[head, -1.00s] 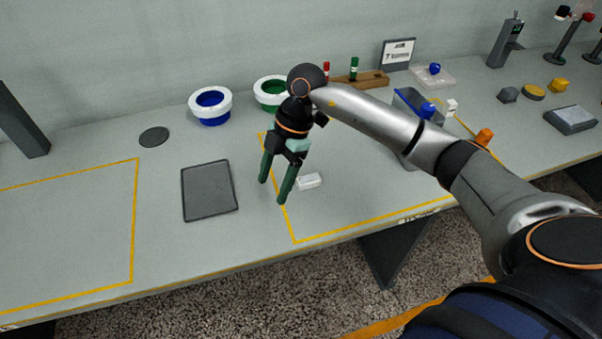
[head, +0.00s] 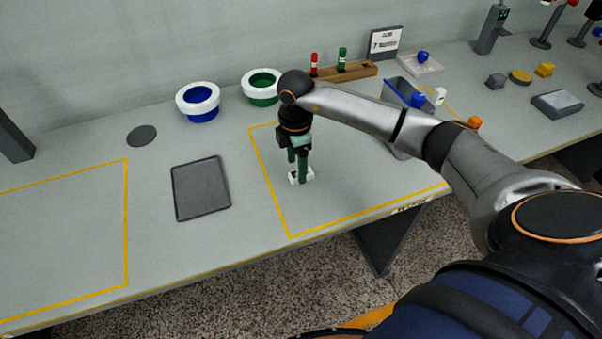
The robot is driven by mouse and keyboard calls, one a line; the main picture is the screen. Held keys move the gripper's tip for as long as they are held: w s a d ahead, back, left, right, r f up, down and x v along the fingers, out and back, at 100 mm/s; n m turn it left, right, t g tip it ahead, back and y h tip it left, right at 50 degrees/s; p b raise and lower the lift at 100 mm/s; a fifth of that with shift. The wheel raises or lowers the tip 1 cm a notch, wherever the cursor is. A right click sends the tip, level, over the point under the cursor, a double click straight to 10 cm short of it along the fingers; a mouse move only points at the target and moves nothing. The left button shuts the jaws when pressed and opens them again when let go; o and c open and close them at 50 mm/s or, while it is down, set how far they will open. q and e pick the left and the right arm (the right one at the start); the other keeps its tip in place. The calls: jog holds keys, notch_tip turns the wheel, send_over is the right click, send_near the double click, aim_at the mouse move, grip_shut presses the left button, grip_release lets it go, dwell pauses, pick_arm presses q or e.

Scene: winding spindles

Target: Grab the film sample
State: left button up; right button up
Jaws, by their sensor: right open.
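A small white block (head: 310,175), which looks like the film sample, lies on the table inside the right yellow-taped area. My right gripper (head: 297,172) points down at it with green fingers. The fingers are open and come down at the block, one in front of it and one toward its back. They partly cover it, and I cannot tell whether they touch it. My left gripper is not in view.
A dark grey tray (head: 201,188) lies left of the gripper. Blue (head: 199,102) and green (head: 262,86) white-rimmed spools stand behind. A blue-grey bin (head: 398,150) stands to the right, partly behind my arm. The left taped area is bare.

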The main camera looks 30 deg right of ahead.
jog(key=shift+f, duration=1.45)
jog(key=shift+c, duration=0.4)
grip_shut()
